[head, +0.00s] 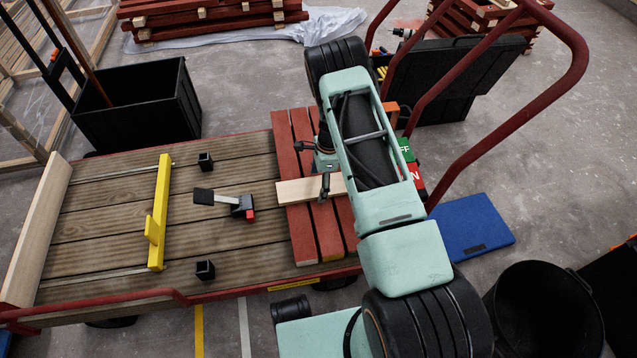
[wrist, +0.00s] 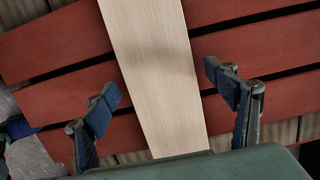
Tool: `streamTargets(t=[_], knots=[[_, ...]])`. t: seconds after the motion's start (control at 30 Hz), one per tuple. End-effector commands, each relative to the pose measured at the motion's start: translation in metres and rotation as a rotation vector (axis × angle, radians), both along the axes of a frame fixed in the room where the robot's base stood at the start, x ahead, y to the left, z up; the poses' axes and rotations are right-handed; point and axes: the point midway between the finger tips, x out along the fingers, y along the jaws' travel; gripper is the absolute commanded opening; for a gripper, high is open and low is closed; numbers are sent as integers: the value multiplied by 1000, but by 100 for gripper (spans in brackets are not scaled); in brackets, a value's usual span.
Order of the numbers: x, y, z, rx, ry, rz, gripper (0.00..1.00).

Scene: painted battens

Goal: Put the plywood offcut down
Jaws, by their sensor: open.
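The plywood offcut (head: 296,191) is a pale, flat strip of wood. It lies across the red battens (head: 301,226) at the right end of the cart deck. In the wrist view the offcut (wrist: 152,50) runs from the top edge down between my fingers, with the red battens (wrist: 50,50) beneath it. My gripper (wrist: 163,84) is open, with one blue-padded finger on each side of the offcut and a visible gap at both sides. In the head view my gripper (head: 325,184) is over the offcut, and my arm hides the offcut's right end.
On the wooden deck (head: 100,218) lie a yellow T-shaped piece (head: 159,212), a black clamp-like tool (head: 228,203) and two small black blocks. A black bin (head: 140,112) stands behind. A red handle (head: 520,100), a blue mat (head: 470,228) and a black bucket (head: 545,315) are at right.

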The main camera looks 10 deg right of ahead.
Motion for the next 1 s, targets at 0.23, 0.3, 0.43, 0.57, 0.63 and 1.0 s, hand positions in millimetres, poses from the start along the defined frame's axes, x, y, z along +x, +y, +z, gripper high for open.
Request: streamTargets(t=[0.23, 0.3, 0.43, 0.57, 0.63, 1.0], knots=[[1, -3, 24, 0, -3, 0, 79], [1, -5, 39, -1, -4, -1, 79], [1, -9, 69, 0, -2, 0, 79], [1, -13, 94, 0, -3, -1, 79], [0, -15, 104, 0, -1, -1, 79], [0, -18, 122, -1, 0, 0, 79]])
